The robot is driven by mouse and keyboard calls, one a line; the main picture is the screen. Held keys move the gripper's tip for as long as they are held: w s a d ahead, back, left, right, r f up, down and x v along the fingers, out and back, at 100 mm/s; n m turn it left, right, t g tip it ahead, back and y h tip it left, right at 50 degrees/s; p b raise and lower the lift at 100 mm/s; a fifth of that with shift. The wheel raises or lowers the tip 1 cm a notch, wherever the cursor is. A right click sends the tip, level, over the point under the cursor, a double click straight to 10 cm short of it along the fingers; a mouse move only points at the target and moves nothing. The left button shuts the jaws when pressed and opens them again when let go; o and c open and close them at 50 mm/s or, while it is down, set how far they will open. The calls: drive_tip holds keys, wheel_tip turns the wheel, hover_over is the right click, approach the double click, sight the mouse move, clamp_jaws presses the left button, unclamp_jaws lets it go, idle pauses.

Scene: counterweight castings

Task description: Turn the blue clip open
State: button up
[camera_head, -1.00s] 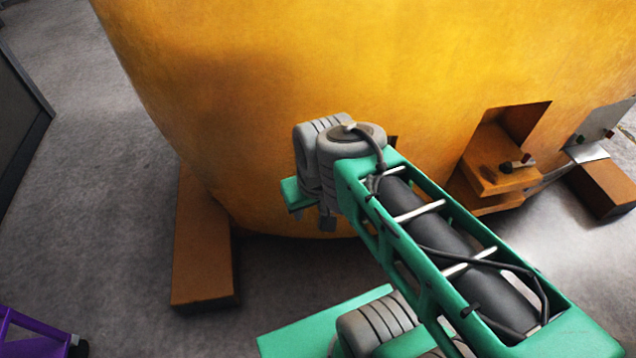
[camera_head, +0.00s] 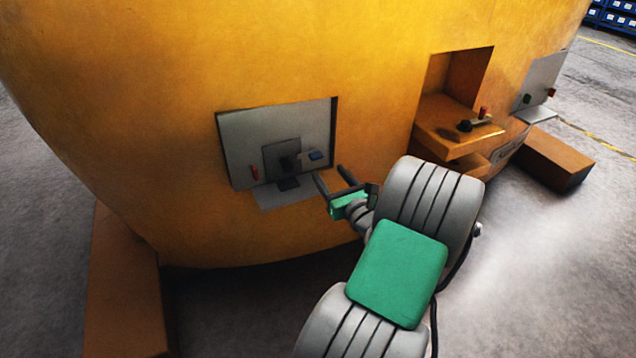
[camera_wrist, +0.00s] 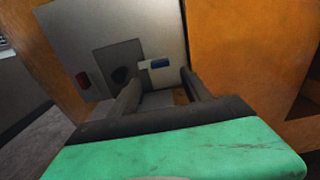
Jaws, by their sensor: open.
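The blue clip (camera_head: 316,155) is a small blue piece on a light grey holder, on the grey panel (camera_head: 236,140) set into the yellow casting. It also shows in the wrist view (camera_wrist: 160,62), beyond and between my fingers. My gripper (camera_head: 332,178) is open and empty, its two dark fingers pointing at the panel from the lower right, apart from the clip. In the wrist view the fingers of my gripper (camera_wrist: 160,82) stand to either side below the clip.
A dark grey block (camera_head: 282,160) stands on the panel left of the clip, with a red piece (camera_head: 254,172) further left. A recess with an orange shelf (camera_head: 450,140) and a lever lies to the right. Brown blocks (camera_head: 555,158) stand on the grey floor beside the casting.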

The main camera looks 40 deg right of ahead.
sight(318, 159)
drive_tip(key=b+x, duration=0.1)
drive_tip(key=x, duration=0.6)
drive_tip(key=shift+w+d+r, duration=0.15)
drive_tip(key=shift+w+d, duration=0.05)
drive_tip(key=shift+w, duration=0.1)
drive_tip(key=shift+a, duration=0.1)
clamp_jaws()
